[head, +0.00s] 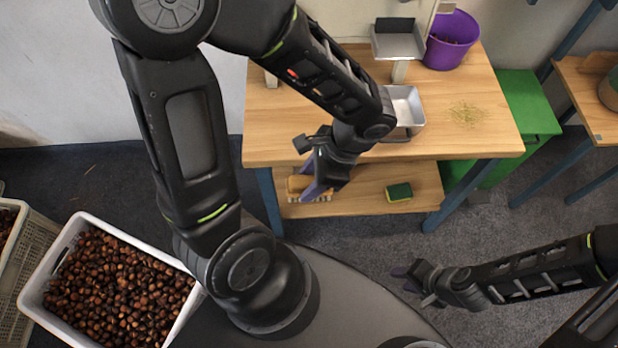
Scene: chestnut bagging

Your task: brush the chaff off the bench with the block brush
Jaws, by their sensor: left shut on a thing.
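The chaff (465,114) is a thin yellow-green scatter on the right part of the wooden bench top (462,145). The block brush (297,184) has a tan wooden block and pale bristles, partly hidden by my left gripper. My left gripper (314,182) is shut on the brush at the left end of the lower shelf (355,190). I cannot tell whether the bristles touch the shelf. My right gripper (404,280) is empty over the floor in front of the bench, with its fingers apart.
A metal pan (405,108) and a purple bucket (452,40) stand on the bench. A yellow-green sponge (399,192) lies on the lower shelf. A green cabinet (525,105) is at right. A white crate (75,225) of chestnuts is at lower left.

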